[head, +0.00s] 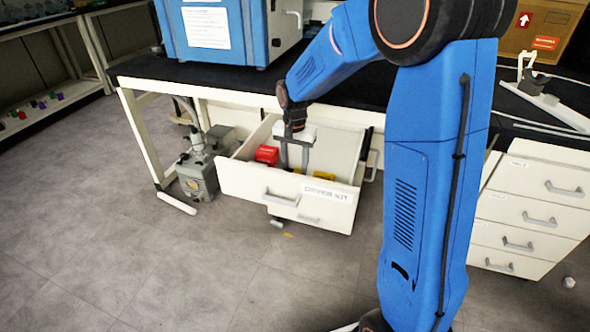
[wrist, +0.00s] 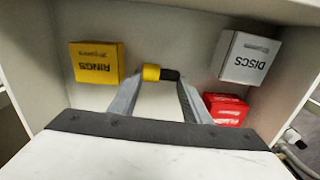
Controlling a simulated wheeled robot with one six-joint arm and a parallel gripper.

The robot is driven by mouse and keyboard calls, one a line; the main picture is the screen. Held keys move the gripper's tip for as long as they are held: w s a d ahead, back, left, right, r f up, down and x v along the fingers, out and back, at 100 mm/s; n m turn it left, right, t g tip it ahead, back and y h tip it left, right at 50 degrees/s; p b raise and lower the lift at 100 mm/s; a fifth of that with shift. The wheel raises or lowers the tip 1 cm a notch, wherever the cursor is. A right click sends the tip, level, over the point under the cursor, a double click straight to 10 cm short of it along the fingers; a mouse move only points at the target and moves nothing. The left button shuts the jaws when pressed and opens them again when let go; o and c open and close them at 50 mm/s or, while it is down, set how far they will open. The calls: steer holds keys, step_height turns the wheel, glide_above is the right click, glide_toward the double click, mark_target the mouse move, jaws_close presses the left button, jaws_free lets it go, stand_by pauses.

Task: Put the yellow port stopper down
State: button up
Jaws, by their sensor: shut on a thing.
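My gripper (head: 292,155) reaches down into the open drawer labelled "DRYER KIT" (head: 240,182). In the wrist view its fingers (wrist: 160,76) are shut on the yellow port stopper (wrist: 151,72), a small yellow cylinder with a black end. The stopper lies crosswise between the fingertips, over the pale drawer floor. I cannot tell whether it touches the floor. In the head view I cannot make out the stopper.
In the drawer are a yellow "RINGS" box (wrist: 96,62), a white "DISCS" box (wrist: 246,58) and a red box (wrist: 226,108). The black bench top (head: 180,72) with the blue machine (head: 178,35) overhangs behind. A grey pump (head: 197,178) stands left of the drawer.

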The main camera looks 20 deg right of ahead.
steer(key=shift+f, duration=1.05)
steer(key=shift+f, duration=0.4)
steer(key=o, duration=1.1)
